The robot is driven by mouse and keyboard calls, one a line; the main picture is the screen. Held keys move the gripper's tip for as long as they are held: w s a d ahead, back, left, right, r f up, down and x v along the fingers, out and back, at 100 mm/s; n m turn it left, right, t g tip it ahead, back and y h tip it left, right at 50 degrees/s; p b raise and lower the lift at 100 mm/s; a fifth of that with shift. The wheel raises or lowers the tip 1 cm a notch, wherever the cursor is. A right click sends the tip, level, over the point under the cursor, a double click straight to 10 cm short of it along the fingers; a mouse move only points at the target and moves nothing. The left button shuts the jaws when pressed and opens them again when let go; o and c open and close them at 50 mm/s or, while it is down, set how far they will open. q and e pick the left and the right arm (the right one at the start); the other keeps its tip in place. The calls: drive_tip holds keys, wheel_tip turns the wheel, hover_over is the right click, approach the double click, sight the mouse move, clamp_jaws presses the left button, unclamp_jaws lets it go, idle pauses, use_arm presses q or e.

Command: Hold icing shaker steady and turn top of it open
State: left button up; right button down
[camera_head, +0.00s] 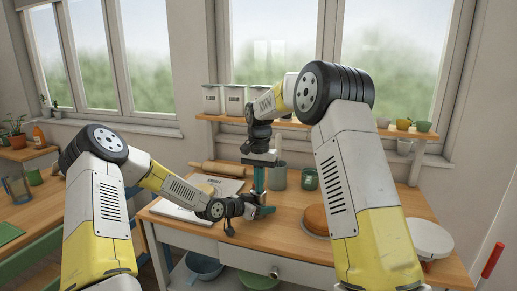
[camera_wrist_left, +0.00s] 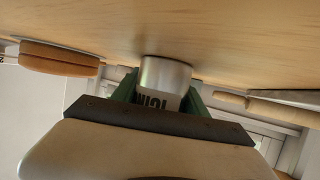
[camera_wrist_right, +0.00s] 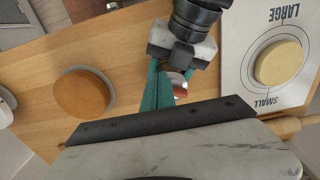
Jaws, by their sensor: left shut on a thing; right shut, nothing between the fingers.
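The icing shaker (camera_wrist_left: 168,76) is a silver cylinder with dark lettering in the left wrist view. My left gripper (camera_head: 262,211) comes in low from the left and is shut on it, one green finger on each side. In the right wrist view part of the shaker's top (camera_wrist_right: 179,86), silver and reddish, shows between the left gripper's fingers. My right gripper (camera_head: 258,188) points down from above at the shaker, its teal fingers (camera_wrist_right: 157,92) shut and empty. They cover part of the shaker there, and I cannot tell whether they touch it.
A brown round cake (camera_head: 316,220) and a white round stand (camera_head: 430,239) lie to the right. A white size sheet (camera_wrist_right: 237,62) with a cream disc lies to the left. A rolling pin (camera_head: 217,168), a grey pot (camera_head: 279,177) and a green cup (camera_head: 309,179) stand behind.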

wheel_tip(320, 180, up, 6)
drive_tip(key=shift+s, duration=0.4)
idle(0.4)
wheel_tip(320, 180, down, 6)
drive_tip(key=a, duration=0.2)
drive_tip(key=shift+a, duration=0.25)
idle(0.5)
drive_tip(key=shift+w+d, duration=0.35)
drive_tip(key=shift+w, duration=0.3)
idle(0.8)
drive_tip(key=shift+s+d, duration=0.25)
drive_tip(key=shift+d, duration=0.35)
idle(0.7)
